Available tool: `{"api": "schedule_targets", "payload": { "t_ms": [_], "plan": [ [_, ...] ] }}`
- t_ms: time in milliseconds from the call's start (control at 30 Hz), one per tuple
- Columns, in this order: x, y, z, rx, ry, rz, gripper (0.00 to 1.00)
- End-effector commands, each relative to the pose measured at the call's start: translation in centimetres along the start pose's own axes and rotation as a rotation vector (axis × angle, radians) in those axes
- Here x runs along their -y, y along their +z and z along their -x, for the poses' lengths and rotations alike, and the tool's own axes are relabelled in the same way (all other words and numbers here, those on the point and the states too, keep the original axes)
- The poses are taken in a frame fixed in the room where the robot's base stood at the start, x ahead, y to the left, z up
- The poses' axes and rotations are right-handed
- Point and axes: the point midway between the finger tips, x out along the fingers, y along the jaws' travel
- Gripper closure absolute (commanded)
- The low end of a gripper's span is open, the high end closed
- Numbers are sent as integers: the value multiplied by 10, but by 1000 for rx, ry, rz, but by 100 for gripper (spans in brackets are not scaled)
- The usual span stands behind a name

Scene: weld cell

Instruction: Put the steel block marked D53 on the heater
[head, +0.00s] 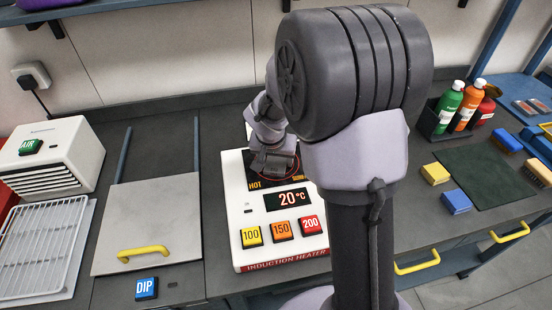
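The induction heater (236,212) is a white unit in the middle of the bench. It has a dark top plate, a display reading 20 °C and buttons marked 100, 150 and 200. My gripper (272,166) is over the heater's dark plate, partly behind my own arm. Its fingers are small and dark here, and I cannot tell whether they are open or shut. I cannot make out the steel block marked D53. Part of the plate and the bench behind my arm is hidden.
A lid with a yellow handle (150,215), a DIP button (146,289), a wire rack (40,245) and an AIR unit (75,145) are at left. At right are bottles in a holder (428,122), a green mat (485,175) and yellow and blue blocks (456,202).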

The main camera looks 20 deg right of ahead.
Motion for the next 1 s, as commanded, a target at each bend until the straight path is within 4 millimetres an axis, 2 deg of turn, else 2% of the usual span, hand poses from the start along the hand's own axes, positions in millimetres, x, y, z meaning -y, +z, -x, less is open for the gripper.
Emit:
{"api": "schedule_targets", "payload": {
  "t_ms": [333, 433, 700, 800, 967, 1000],
  "plan": [
    [0, 0, 1, 0, 0, 0, 24],
    [0, -3, 11, -1, -1, 0, 24],
    [0, -4, 88, -3, -2, 0, 24],
    [0, -3, 109, -2, -2, -1, 24],
    [-1, 0, 130, -2, -7, 0, 24],
    [-3, 6, 144, -3, -19, -1, 24]
  ]
}}
